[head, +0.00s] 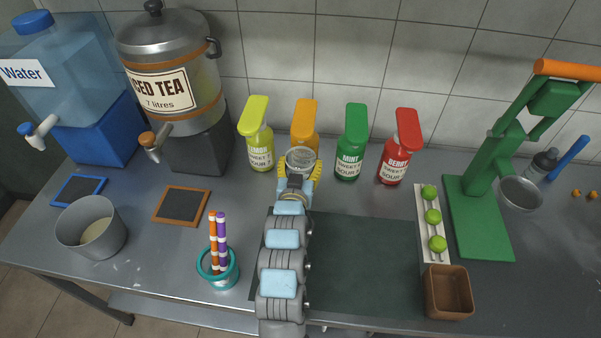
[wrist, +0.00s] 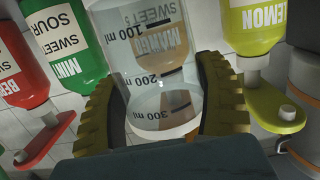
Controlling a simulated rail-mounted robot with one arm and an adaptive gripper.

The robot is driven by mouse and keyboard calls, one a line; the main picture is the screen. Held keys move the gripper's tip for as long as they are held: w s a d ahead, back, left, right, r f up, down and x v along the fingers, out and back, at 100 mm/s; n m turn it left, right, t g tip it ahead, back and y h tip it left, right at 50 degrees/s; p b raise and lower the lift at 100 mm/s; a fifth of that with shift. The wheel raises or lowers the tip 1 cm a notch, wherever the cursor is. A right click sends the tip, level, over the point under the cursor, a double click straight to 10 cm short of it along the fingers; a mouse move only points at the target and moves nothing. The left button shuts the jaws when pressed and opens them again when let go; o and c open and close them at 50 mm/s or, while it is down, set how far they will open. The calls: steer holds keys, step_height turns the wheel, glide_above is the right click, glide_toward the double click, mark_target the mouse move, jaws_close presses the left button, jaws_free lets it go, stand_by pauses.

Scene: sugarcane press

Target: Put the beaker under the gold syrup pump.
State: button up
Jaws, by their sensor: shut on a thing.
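The clear beaker (head: 301,158) is between the fingers of my gripper (head: 299,172), which is shut on it. In the wrist view the beaker (wrist: 150,85) shows its ml marks and looks empty; that view is upside down, with the rim low in the picture. The gold syrup pump (head: 305,113) has an orange-gold head on the mango bottle, just behind the beaker. The mango bottle (wrist: 180,50) shows through the beaker's glass in the wrist view. My gripper and the beaker hide its lower part in the head view. I cannot tell whether the beaker touches the counter.
The yellow lemon pump bottle (head: 260,148) stands close on the left. The green mint bottle (head: 349,152) and red berry bottle (head: 394,160) stand to the right. An iced tea dispenser (head: 172,90) is further left. A green press (head: 480,200) is at the right.

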mark_target(302, 165)
step_height(302, 165, down, 4)
steer(key=shift+r+b, duration=0.2)
steer(key=shift+b, duration=0.45)
steer(key=shift+r, duration=0.1)
steer(key=shift+w, duration=0.1)
steer(key=o, duration=1.2)
steer(key=shift+r, duration=0.1)
steer(key=shift+s+a, duration=0.1)
steer(key=shift+s, duration=0.2)
steer(key=shift+s+a+r+p, duration=0.25)
steer(key=shift+s+p, duration=0.2)
steer(key=shift+s, duration=1.45)
steer(key=shift+s+a+r+p, duration=0.2)
steer(key=shift+s+r+p, duration=0.15)
steer(key=shift+s, duration=1.5)
steer(key=shift+s+a+r+p, duration=0.25)
steer(key=shift+s+p, duration=0.25)
steer(key=shift+s, duration=1.4)
